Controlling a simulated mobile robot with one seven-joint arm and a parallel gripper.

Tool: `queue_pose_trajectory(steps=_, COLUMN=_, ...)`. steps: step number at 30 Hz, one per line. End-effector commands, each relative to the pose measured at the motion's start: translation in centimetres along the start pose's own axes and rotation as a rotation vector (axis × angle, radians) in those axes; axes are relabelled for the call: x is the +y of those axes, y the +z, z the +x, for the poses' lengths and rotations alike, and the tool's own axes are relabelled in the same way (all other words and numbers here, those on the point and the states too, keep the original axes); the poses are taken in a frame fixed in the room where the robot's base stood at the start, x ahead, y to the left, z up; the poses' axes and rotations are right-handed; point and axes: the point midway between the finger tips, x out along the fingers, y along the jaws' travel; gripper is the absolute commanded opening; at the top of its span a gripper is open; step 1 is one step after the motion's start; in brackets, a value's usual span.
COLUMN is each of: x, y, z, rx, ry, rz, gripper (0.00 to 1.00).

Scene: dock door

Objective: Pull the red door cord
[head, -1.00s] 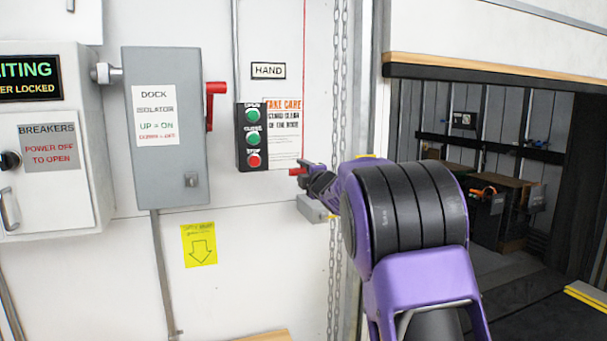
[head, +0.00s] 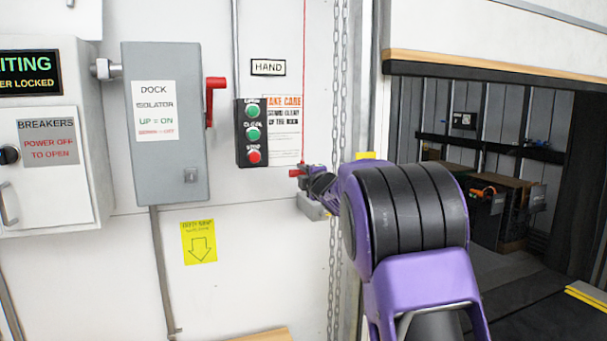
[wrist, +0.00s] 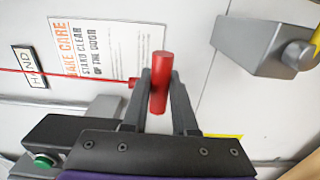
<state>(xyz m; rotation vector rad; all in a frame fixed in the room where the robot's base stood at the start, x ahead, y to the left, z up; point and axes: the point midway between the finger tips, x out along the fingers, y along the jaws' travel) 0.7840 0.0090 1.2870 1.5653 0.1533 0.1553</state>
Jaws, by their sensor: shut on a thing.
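The red door cord (head: 304,70) hangs down the white wall from the top of the picture, to the right of the push-button box. In the wrist view the cord (wrist: 60,78) runs in from the left to a red handle (wrist: 161,82). My gripper (wrist: 160,95) is shut on this red handle, one finger on each side of it. In the head view my gripper (head: 302,172) is at the cord's lower end, with the red handle's end (head: 294,173) just showing. My purple arm hides part of the wall and doorway to the right.
A push-button box (head: 252,133) and a grey isolator (head: 165,125) with a red lever (head: 213,101) are left of my gripper. A chain (head: 337,100) hangs to the right. A grey box (wrist: 265,42) juts from the wall. The door panel (head: 490,35) stands above an open doorway.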

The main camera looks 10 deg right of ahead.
Motion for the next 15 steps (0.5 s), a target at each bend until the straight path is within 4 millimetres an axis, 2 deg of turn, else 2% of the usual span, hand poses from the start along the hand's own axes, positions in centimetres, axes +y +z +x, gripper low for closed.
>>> queue_pose_trajectory(steps=1, x=-0.6, y=0.0, z=0.0, rx=0.0, ry=-0.003, rz=0.0, gripper=0.0)
queue_pose_trajectory(steps=15, x=-2.6, y=0.0, z=0.0, rx=-0.001, ry=-0.005, rz=0.0, gripper=0.0)
